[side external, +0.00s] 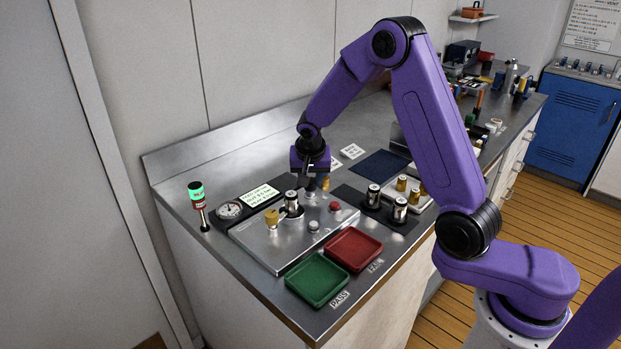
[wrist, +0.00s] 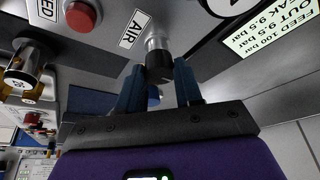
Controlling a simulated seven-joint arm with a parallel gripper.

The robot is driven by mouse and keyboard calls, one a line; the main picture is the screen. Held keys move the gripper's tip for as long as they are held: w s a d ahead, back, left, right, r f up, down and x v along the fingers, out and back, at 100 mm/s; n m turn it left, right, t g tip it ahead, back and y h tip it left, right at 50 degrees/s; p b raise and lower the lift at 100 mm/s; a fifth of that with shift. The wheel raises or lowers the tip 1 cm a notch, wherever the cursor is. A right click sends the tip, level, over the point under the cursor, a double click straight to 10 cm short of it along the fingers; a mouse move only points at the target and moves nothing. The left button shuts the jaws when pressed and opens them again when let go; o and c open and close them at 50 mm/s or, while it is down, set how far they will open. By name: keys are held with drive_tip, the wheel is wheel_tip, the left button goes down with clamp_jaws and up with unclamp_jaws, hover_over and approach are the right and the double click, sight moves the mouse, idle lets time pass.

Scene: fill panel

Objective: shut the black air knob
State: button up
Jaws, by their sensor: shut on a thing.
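The black air knob (wrist: 160,68) sits on a metal stem beside the AIR label (wrist: 134,29) in the wrist view. My gripper (wrist: 160,88) has its two blue fingers on either side of the knob and is shut on it. In the side view my gripper (side external: 311,185) points down at the back part of the steel panel (side external: 275,248). The knob is hard to make out there, hidden by the fingers.
A red button (side external: 335,206) and brass and steel fittings stand close by on the panel. A display (side external: 259,195), gauge (side external: 229,210) and green-lit lamp (side external: 197,192) are left. Green (side external: 318,303) and red (side external: 376,240) trays lie in front. Steel cylinders (side external: 399,211) stand right.

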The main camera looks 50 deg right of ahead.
idle(0.4)
drive_tip(key=o, duration=1)
drive_tip(key=shift+o, duration=0.2)
drive_tip(key=v, duration=1.7)
drive_tip(key=shift+r, duration=0.2)
drive_tip(key=shift+s+a, duration=0.1)
drive_tip(key=shift+a, duration=0.15)
